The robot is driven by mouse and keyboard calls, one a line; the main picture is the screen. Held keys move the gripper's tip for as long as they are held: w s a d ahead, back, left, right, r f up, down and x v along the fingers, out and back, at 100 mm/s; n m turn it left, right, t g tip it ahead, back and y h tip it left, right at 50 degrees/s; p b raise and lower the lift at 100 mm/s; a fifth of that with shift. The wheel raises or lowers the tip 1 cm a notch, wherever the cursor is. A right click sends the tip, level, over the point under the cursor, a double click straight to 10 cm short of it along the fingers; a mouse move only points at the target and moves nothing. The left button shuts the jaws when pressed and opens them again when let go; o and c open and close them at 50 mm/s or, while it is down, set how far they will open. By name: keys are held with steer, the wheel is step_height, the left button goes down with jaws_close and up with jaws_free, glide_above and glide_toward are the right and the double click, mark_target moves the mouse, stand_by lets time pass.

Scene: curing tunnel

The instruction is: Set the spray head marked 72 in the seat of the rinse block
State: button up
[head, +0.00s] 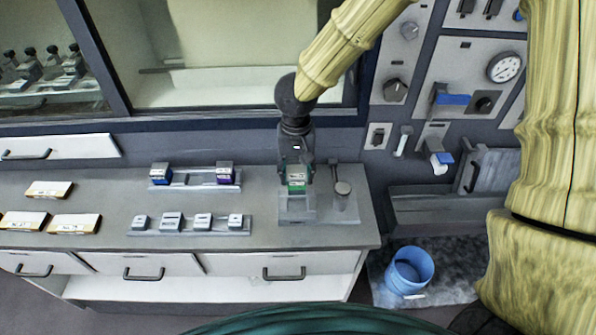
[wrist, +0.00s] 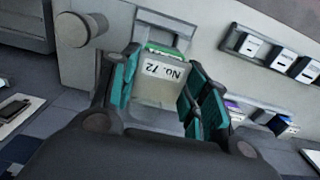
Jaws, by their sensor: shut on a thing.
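The spray head marked 72 (head: 297,179) is a small green block with a pale label. In the wrist view its label (wrist: 163,70) reads "NO. 72". My gripper (head: 296,172) points down at the right part of the counter and is shut on this spray head. In the wrist view the teal fingers of my gripper (wrist: 163,86) stand on either side of it. The grey rinse block (head: 297,213) is directly below the spray head in the head view. The seat is mostly hidden by the head, and I cannot tell whether the two touch.
A post with a round knob (head: 343,188) stands close right of the rinse block. To the left are a rack (head: 193,183) with a blue and a purple head, and a rail (head: 190,230) with several grey pieces. A blue bucket (head: 409,270) stands on the floor at right.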

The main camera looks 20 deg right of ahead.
mark_target(297, 192)
steer(key=shift+w+f, duration=0.2)
steer(key=shift+f, duration=0.2)
steer(key=shift+s+f+b, duration=0.15)
steer(key=shift+s+b, duration=0.6)
steer(key=shift+b, duration=0.2)
steer(key=shift+w+f+b, duration=0.3)
steer(key=shift+w+f, duration=0.1)
steer(key=shift+f, duration=0.3)
steer(key=shift+s+f, duration=0.25)
steer(key=shift+f, duration=0.35)
steer(key=shift+w+f, duration=0.2)
steer(key=shift+f, duration=0.45)
steer(key=shift+s, duration=0.1)
steer(key=shift+s+p, duration=0.15)
steer(key=shift+p, duration=0.6)
steer(key=shift+f, duration=1.4)
steer(key=o, duration=1.2)
